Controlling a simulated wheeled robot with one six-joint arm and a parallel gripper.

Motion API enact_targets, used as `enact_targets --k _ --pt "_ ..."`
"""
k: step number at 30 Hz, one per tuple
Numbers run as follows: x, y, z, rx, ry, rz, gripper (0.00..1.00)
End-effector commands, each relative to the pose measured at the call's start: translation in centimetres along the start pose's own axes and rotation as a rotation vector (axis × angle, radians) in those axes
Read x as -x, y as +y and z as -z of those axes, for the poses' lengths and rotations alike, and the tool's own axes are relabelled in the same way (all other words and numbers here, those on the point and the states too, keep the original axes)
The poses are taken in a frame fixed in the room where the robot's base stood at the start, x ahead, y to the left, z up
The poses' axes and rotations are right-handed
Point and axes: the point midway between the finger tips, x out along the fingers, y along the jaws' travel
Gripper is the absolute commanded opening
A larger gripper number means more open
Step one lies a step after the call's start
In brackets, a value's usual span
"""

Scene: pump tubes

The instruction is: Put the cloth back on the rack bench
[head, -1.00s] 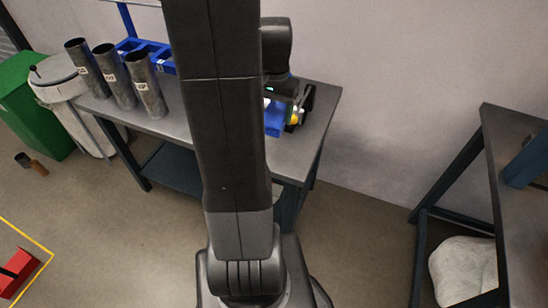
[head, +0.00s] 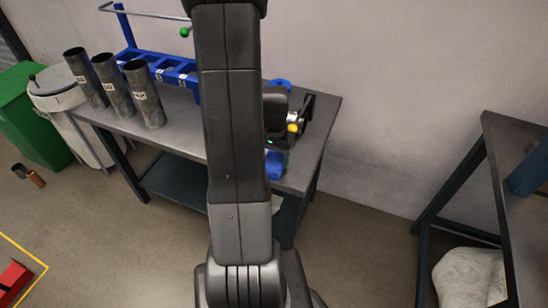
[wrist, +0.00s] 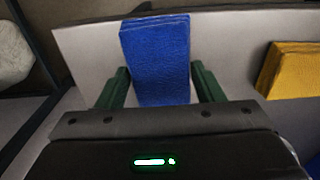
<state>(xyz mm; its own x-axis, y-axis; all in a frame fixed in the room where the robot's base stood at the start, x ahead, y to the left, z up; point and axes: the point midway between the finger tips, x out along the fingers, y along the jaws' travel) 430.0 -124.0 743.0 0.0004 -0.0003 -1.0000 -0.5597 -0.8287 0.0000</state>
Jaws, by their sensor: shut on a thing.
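A folded blue cloth (wrist: 158,62) stands out between the green fingers of my gripper (wrist: 160,88) in the wrist view. The gripper is shut on it. In the head view the blue cloth (head: 274,165) shows below my wrist, over the front right part of the rack bench (head: 308,160). My arm hides much of the gripper there. I cannot tell whether the cloth touches the bench top. The bench's grey top (wrist: 225,60) lies beneath the cloth in the wrist view.
A yellow folded piece (wrist: 290,70) lies on the right in the wrist view. Three dark tubes (head: 108,80) stand on the bench's left, before a blue rack (head: 135,52). Another table (head: 515,150) holds the right side, with a pale sack (head: 468,275) beneath.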

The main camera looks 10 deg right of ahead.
Motion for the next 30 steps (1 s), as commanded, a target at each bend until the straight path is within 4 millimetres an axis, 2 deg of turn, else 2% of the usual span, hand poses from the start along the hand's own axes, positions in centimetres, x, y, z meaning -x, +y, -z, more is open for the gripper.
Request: enact_targets --k 7,8,11,19,23,26,30 --pt "-0.4 0.0 0.0 0.0 0.0 0.0 0.4" --pt "-0.4 0.0 0.0 0.0 0.0 0.0 0.63" --pt "-0.3 0.0 0.0 0.0 0.0 0.0 0.83" --pt "-0.2 0.0 0.0 0.0 0.0 0.0 0.83" --pt "0.4 0.0 0.0 0.0 0.002 0.001 0.83" --pt "1.8 0.0 0.1 0.0 0.004 0.002 0.83" --pt "4.8 -0.1 0.1 0.0 0.006 0.003 0.83"
